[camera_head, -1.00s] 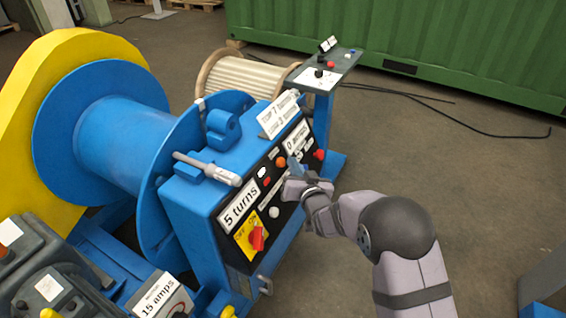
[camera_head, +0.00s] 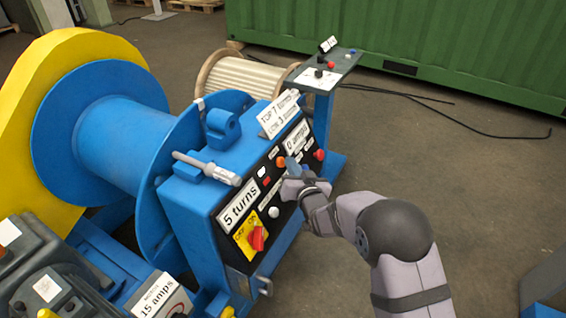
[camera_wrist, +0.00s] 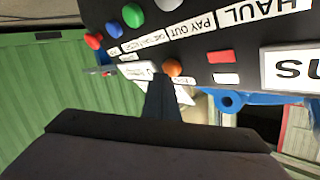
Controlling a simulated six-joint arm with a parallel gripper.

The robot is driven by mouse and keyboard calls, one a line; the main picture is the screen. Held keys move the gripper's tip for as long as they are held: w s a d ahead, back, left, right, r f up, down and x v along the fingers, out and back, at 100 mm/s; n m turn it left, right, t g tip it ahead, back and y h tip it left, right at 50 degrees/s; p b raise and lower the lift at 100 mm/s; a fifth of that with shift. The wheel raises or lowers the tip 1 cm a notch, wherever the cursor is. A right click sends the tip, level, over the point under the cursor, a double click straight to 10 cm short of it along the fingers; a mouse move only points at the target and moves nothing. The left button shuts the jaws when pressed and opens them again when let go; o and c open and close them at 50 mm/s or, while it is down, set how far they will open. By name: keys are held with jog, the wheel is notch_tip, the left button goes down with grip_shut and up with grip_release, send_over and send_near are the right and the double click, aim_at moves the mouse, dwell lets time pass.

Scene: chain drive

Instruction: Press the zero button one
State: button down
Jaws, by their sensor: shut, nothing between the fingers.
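The black control panel (camera_head: 285,190) on the blue cabinet carries several buttons. No label reading "zero" is legible to me, so I cannot tell which is zero button one. An orange round button (camera_head: 281,161) sits on the upper part of the panel and also shows in the wrist view (camera_wrist: 172,67). Beside it are a white rectangular button (camera_wrist: 226,78) and a red rectangular one (camera_wrist: 221,57). My gripper (camera_head: 293,166) is shut and empty, its tip right next to the orange button. In the wrist view the fingertips (camera_wrist: 160,82) partly overlap the button's edge; contact is unclear.
Green, blue and red buttons (camera_wrist: 93,42) lie along the panel in the wrist view. A "5 turns" display (camera_head: 239,204) and red rotary switch (camera_head: 257,238) are on the near end. A small button stand (camera_head: 330,65) is behind. Open floor lies right.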

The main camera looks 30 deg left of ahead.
jog(key=shift+a+f+b, duration=0.25)
jog(key=shift+a+b, duration=0.2)
jog(key=shift+a, duration=0.05)
dwell(0.6)
jog(key=shift+d, duration=0.15)
dwell(0.7)
jog(key=shift+d+r+p, duration=0.3)
jog(key=shift+d+r, duration=0.1)
jog(key=shift+d, duration=0.3)
jog(key=shift+d+r+p, duration=0.3)
jog(key=shift+d+r, duration=0.1)
jog(key=shift+d, duration=0.35)
jog(key=shift+d+r+p, duration=0.3)
jog(key=shift+d+r, duration=0.05)
jog(key=shift+d, duration=0.4)
jog(key=shift+d+r+p, duration=0.3)
jog(key=shift+d+r, duration=0.1)
jog(key=shift+d, duration=0.35)
